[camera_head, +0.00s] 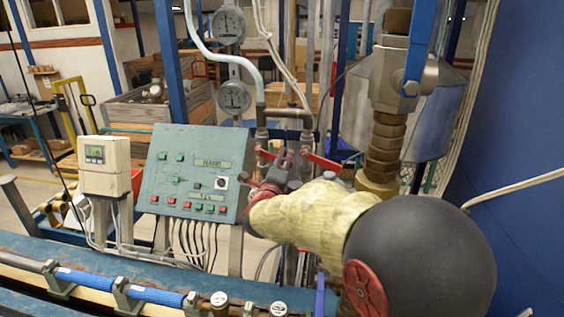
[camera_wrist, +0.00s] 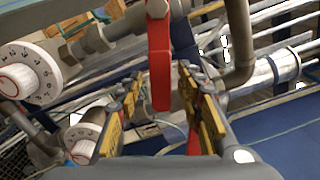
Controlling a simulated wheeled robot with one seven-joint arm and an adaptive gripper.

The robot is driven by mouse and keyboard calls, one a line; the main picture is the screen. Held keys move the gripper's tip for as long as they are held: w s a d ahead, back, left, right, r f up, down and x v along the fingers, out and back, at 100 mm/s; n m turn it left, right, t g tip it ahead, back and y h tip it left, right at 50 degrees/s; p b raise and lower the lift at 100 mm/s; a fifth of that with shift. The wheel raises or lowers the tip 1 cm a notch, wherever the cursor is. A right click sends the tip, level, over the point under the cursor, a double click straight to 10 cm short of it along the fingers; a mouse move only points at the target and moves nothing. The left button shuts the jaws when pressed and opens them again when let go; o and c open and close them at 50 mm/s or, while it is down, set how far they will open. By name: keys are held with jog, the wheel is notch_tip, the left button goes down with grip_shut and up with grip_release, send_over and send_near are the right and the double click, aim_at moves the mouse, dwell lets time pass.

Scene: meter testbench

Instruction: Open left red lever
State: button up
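In the head view two red levers sit on the pipes behind my gripper (camera_head: 278,172): a left red lever (camera_head: 266,155) and a right red lever (camera_head: 322,161). My gripper is at the left one and partly hides it. In the wrist view a red lever (camera_wrist: 160,65) hangs down between the yellow-padded fingers of my gripper (camera_wrist: 159,95). The fingers stand apart, with visible space on both sides of the lever. Another red piece (camera_wrist: 193,140) shows low behind the right finger; I cannot tell what it belongs to.
A green control panel (camera_head: 190,172) stands left of my gripper, with a white meter box (camera_head: 104,165) beside it. Pipes and two round gauges (camera_head: 234,97) rise behind. A thick brass-fitted pipe (camera_head: 386,140) stands close on the right. White dials (camera_wrist: 28,75) are at left in the wrist view.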

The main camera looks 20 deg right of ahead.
jog(key=shift+c, duration=1.3)
grip_shut()
